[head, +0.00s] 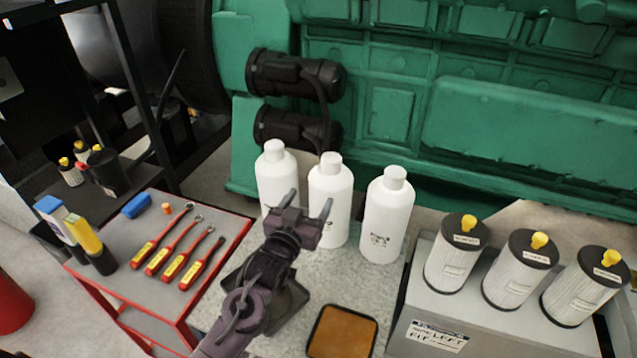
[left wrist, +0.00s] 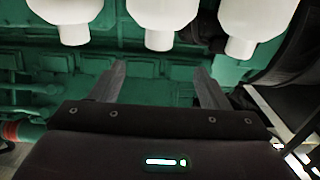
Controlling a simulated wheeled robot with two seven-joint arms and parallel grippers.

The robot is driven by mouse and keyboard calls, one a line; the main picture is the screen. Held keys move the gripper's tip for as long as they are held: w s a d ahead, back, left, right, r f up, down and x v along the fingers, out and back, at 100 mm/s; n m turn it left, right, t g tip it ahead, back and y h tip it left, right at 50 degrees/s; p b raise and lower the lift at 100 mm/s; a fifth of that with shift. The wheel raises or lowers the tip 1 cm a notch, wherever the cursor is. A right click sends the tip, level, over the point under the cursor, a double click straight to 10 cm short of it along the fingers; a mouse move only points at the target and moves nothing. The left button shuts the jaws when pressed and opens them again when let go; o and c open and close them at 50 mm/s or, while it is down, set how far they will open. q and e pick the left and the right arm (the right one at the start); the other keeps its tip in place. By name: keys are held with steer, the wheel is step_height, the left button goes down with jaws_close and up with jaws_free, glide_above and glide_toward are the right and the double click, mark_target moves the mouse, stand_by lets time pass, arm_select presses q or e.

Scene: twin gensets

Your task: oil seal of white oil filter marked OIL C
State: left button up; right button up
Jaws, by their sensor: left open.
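Three white filters with black tops and yellow knobs stand on a grey box at the right in the head view: a left one (head: 457,254), a middle one (head: 519,269) and a right one (head: 586,287). Their small labels are too small to read. My left gripper (head: 308,205) is open and empty, in front of the white bottles and well left of the filters. Its two fingers also show in the left wrist view (left wrist: 158,82), with nothing between them. No separate oil seal can be made out. My right gripper is not in view.
Three white bottles (head: 387,220) stand on the grey bench (head: 390,290). A black-rimmed tray with a brown surface (head: 342,335) lies in front. A red-edged cart (head: 218,240) with several red-handled tools stands left. A green engine (head: 400,110) fills the back.

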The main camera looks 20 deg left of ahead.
mark_target(328, 168)
arm_select(q)
steer(key=shift+w+d+b, duration=0.15)
steer(key=shift+w+b, duration=1.6)
steer(key=shift+w, duration=2.15)
steer(key=shift+w+d+b, duration=0.15)
steer(key=shift+w+b, duration=1.55)
steer(key=shift+w, duration=2.2)
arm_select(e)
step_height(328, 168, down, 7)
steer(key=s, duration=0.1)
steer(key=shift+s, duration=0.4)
arm_select(q)
steer(key=shift+r, duration=0.1)
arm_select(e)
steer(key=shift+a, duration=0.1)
